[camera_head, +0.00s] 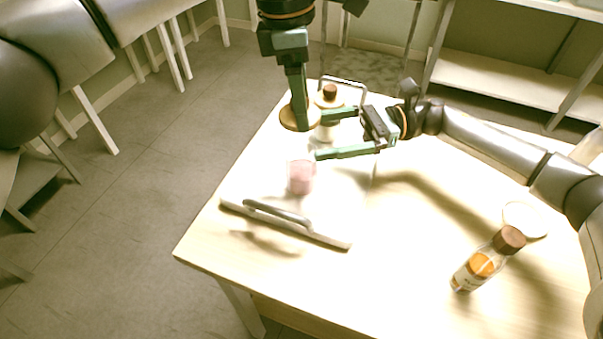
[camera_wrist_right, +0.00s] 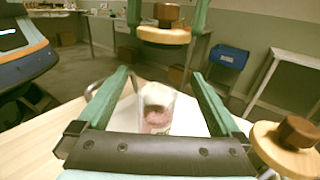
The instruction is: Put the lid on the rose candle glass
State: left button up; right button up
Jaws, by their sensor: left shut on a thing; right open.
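The rose candle glass (camera_head: 301,177), clear with pink inside, stands upright on the table. It also shows in the right wrist view (camera_wrist_right: 158,112), between and beyond my right fingers. My left gripper (camera_head: 300,122) points down, shut on a round wooden lid (camera_head: 287,117) held above and behind the glass, apart from it. The lid's brown knob (camera_wrist_right: 166,12) shows between the left fingers in the right wrist view. My right gripper (camera_head: 320,136) is open, lying low beside the glass, its fingers pointing left; contact with the glass cannot be told.
Another jar with a wooden lid and brown knob (camera_head: 329,93) stands behind my right gripper. An amber bottle (camera_head: 480,266) and a pale round dish (camera_head: 525,219) are at right. The table centre is clear.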

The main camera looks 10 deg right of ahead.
aim_at(286, 166)
jog(key=f, duration=0.6)
jog(key=shift+a, duration=0.4)
jog(key=a, duration=0.6)
jog(key=shift+a, duration=0.35)
grip_shut()
